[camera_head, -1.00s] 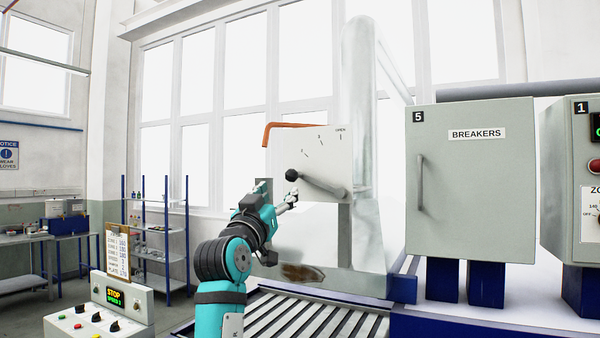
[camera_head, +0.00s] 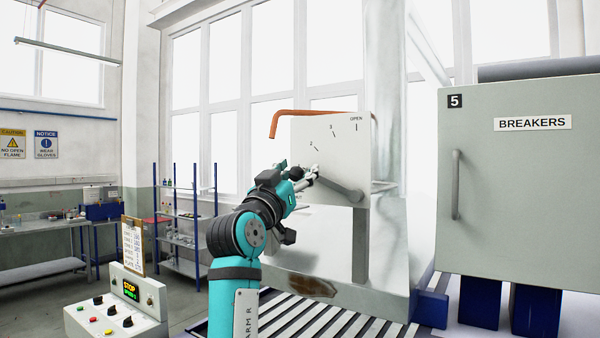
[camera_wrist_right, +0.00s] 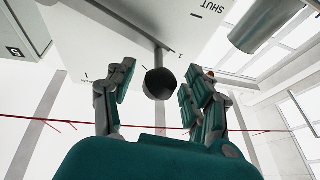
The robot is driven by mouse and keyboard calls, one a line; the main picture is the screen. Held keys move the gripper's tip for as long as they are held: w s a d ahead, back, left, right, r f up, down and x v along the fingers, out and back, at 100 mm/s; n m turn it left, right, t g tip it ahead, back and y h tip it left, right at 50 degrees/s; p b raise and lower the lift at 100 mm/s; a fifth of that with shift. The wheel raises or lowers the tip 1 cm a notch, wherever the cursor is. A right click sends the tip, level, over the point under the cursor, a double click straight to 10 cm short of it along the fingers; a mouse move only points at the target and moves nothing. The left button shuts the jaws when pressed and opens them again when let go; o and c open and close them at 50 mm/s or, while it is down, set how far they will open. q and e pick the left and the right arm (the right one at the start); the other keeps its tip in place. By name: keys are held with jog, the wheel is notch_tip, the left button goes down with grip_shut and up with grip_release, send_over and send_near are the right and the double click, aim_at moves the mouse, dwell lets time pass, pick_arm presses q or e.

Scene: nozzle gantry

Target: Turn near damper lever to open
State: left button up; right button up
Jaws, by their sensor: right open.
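The near damper lever is a grey bar (camera_head: 340,188) with a black knob (camera_head: 296,172), on a pale dial plate (camera_head: 345,150) marked 2, 3 and OPEN. The bar slants up-left from its pivot, and the knob end is far from the OPEN mark. My right gripper (camera_head: 309,175) is at the knob end and partly overlaps it. In the right wrist view my right gripper (camera_wrist_right: 155,95) is open, with the knob (camera_wrist_right: 160,84) between its fingers and no clear contact. The word SHUT shows on the plate there. My left gripper is out of view.
An orange bent pipe (camera_head: 315,113) runs above the plate. The grey breakers cabinet (camera_head: 520,200) stands at right. A roller conveyor (camera_head: 330,318) lies below the plate. A control box (camera_head: 118,305) with a clipboard is at lower left.

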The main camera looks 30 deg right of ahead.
jog(key=shift+a, duration=0.1)
jog(key=c, duration=0.4)
grip_shut()
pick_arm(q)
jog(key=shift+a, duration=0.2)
pick_arm(e)
jog(key=shift+w+d+f, duration=0.1)
jog(key=shift+d, duration=0.1)
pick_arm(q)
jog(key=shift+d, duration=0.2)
